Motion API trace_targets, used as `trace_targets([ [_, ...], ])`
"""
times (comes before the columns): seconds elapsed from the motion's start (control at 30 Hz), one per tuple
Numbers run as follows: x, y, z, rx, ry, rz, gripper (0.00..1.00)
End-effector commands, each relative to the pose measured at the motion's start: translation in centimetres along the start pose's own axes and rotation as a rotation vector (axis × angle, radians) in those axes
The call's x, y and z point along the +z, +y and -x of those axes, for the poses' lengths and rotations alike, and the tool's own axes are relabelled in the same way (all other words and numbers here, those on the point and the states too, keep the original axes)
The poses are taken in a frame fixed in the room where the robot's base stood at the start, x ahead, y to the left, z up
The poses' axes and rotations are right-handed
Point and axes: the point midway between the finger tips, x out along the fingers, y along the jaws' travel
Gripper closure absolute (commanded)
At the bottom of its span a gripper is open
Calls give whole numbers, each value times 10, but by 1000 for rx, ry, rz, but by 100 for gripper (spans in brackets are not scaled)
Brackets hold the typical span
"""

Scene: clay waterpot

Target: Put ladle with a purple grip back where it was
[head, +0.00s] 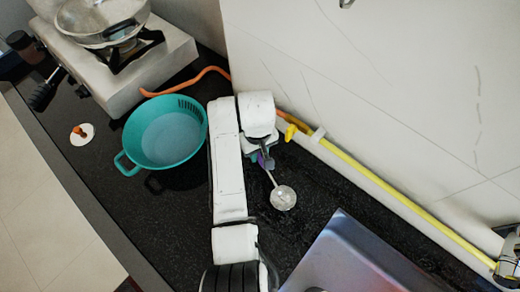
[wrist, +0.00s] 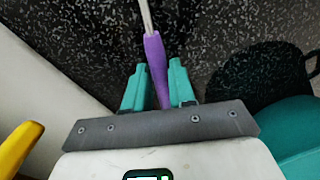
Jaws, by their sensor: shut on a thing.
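The ladle has a purple grip (wrist: 155,55) and a shiny round metal bowl (head: 283,198). My gripper (wrist: 156,88) is shut on the purple grip, with one teal finger on each side of it. In the head view my gripper (head: 262,158) is partly hidden by my white arm, and the ladle's thin shaft runs down and right from it to the bowl. The bowl is over the black speckled counter (head: 325,195). I cannot tell whether the bowl touches the counter.
A teal colander (head: 165,132) stands left of my arm. A stove with a pan (head: 103,22) is at the upper left. A yellow pipe (head: 400,198) runs along the wall. A metal sink (head: 350,258) is at the lower right.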

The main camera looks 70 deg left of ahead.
Motion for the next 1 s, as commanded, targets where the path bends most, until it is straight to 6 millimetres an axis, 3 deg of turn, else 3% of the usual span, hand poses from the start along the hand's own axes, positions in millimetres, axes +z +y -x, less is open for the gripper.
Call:
trace_targets([
  [0.2,1,-2,0,3,1,0,100],
  [0.23,1,-3,0,3,1,0,75],
  [0.5,1,-4,2,4,2,0,50],
  [0.8,0,-1,4,2,2,0,50],
  [1.0,0,-1,32,4,5,0,50],
])
